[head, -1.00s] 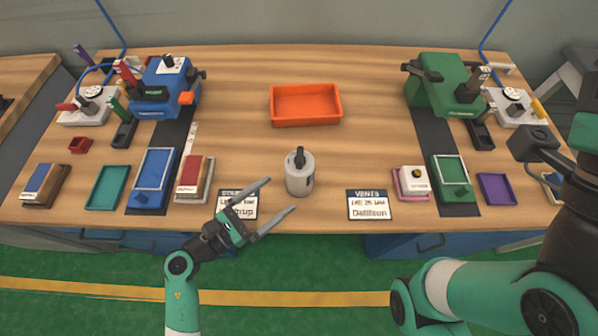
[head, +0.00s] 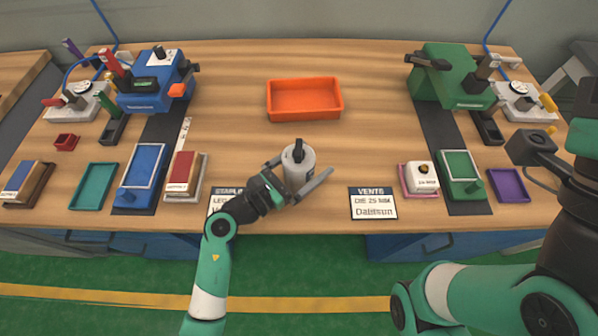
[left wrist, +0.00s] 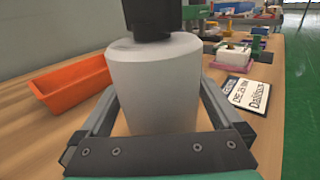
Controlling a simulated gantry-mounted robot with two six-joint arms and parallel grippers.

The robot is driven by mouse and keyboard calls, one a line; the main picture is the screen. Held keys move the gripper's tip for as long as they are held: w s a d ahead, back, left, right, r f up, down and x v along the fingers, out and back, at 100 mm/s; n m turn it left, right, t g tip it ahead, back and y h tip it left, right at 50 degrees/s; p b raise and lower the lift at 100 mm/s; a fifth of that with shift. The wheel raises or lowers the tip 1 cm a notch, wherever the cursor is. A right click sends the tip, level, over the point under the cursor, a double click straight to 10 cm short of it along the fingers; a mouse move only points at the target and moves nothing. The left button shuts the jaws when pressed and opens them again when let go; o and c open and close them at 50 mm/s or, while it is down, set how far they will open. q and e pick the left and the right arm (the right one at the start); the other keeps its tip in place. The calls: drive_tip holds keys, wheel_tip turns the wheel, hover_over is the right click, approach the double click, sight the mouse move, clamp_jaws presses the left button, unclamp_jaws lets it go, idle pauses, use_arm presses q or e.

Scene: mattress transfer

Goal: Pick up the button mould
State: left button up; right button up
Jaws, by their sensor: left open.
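The button mould appears to be the light grey cylinder with a black knob on top (head: 298,167), upright on the middle of the table. It fills the centre of the left wrist view (left wrist: 155,85). My left gripper (head: 300,182) is open, with one finger on each side of the cylinder. In the left wrist view its fingers (left wrist: 158,110) flank the cylinder's lower part; I cannot tell whether either touches it. My right arm shows at the lower right of the head view, but its gripper cannot be made out there.
An orange tray (head: 304,99) lies behind the cylinder. A blue press (head: 155,90) stands at the back left and a green press (head: 447,80) at the back right. Label cards, including the Vents card (head: 373,203), lie near the front edge. Table between cylinder and tray is clear.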

sight(310, 152)
use_arm(q)
drive_tip(key=shift+c, duration=0.4)
clamp_jaws()
drive_tip(key=shift+r, duration=0.1)
drive_tip(key=shift+r, duration=0.15)
drive_tip(key=shift+r+p, duration=0.3)
drive_tip(key=shift+p, duration=0.15)
drive_tip(key=r+p, duration=0.1)
drive_tip(key=r, duration=0.1)
drive_tip(key=s+r+p, duration=0.1)
drive_tip(key=r+p, duration=0.1)
drive_tip(key=shift+r, duration=0.15)
drive_tip(key=s+r+p, duration=0.1)
drive_tip(key=r+p, duration=0.1)
drive_tip(key=s+r+p, duration=0.2)
drive_tip(key=shift+s+r+p, duration=0.1)
drive_tip(key=shift+s+p, duration=0.05)
drive_tip(key=shift+p, duration=0.15)
drive_tip(key=s+r+p, duration=0.3)
drive_tip(key=s+p, duration=0.1)
drive_tip(key=s, duration=0.5)
drive_tip(key=shift+s+a+r+p, duration=0.25)
drive_tip(key=shift+s+r+p, duration=0.05)
drive_tip(key=shift+s+p, duration=0.05)
